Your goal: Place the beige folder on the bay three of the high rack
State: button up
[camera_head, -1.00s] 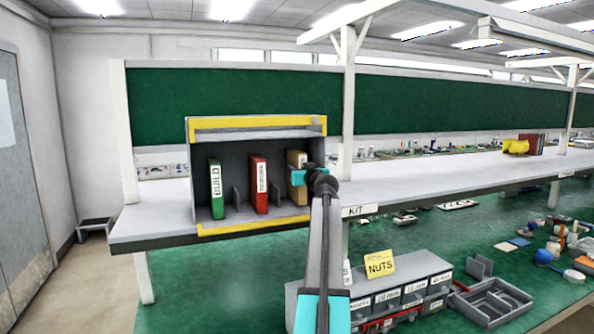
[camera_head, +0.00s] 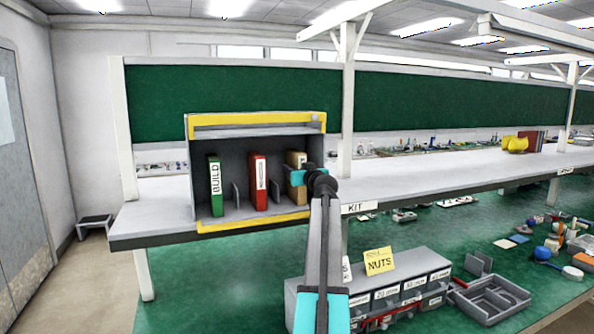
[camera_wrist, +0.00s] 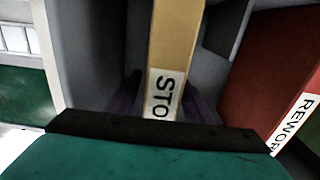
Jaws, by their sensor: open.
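The beige folder (camera_head: 296,160) stands upright in the right-hand compartment of a grey rack with yellow edges (camera_head: 257,122). Its label, reading "STO", shows in the wrist view (camera_wrist: 163,92); the rest of the label is hidden by my gripper's body. My gripper (camera_head: 304,176) is at the front of this folder. In the wrist view its dark fingers (camera_wrist: 166,103) are open, one on each side of the folder's spine. I cannot tell whether they touch it.
A green folder (camera_head: 215,187) and a red folder (camera_head: 259,182) stand in the rack's other compartments, with low dividers between. A grey drawer unit with a yellow "NUTS" card (camera_head: 379,261) stands below on the green bench. The shelf (camera_head: 440,181) right of the rack is largely clear.

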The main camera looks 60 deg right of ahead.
jog(key=shift+r, duration=0.2)
jog(key=b+v, duration=0.3)
jog(key=v, duration=0.9)
dwell(0.9)
